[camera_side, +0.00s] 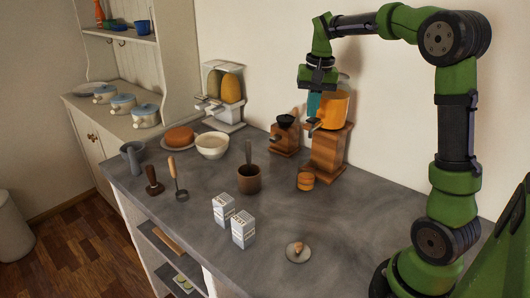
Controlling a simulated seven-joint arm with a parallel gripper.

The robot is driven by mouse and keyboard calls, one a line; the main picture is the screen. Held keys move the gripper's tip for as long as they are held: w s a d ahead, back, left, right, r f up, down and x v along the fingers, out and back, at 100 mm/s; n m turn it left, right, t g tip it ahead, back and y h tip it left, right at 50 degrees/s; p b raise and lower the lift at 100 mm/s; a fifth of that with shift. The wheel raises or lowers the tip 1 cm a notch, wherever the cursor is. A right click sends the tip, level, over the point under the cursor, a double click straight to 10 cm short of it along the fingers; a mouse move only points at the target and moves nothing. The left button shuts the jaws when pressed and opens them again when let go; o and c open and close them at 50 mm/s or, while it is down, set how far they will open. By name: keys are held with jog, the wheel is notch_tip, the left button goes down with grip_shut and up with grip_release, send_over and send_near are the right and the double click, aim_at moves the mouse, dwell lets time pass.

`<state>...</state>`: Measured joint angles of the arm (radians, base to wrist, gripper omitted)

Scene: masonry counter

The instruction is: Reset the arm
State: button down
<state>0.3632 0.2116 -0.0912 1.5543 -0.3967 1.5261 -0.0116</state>
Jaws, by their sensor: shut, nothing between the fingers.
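My gripper (317,88) hangs at the end of my green and black arm, in the upper right middle of the side view. It points down and is shut, with nothing held. It is in front of the pale wall and close to the orange hopper (337,108) of a tall wooden mill (328,152). A teal part (313,104) shows just below the gripper. I cannot tell whether the gripper touches it. The fingertips are small and hard to make out.
The grey counter (330,215) holds a small grinder (284,138), a brown pot (248,180), two cartons (243,229), a lidded dish (298,251), a white bowl (212,146) and a dispenser (222,95). The counter's right middle is clear. A shelf cabinet (175,50) stands at left.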

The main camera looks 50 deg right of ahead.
jog(key=s+a+n+t+y, duration=0.1)
jog(key=s+a+n+t, duration=0.2)
jog(key=s+a, duration=0.4)
jog(key=s+a+n+t+y, duration=0.1)
jog(key=s+a+n+t, duration=0.2)
jog(key=s+a, duration=0.4)
jog(key=a, duration=0.6)
jog(key=shift+s+a+f, duration=0.35)
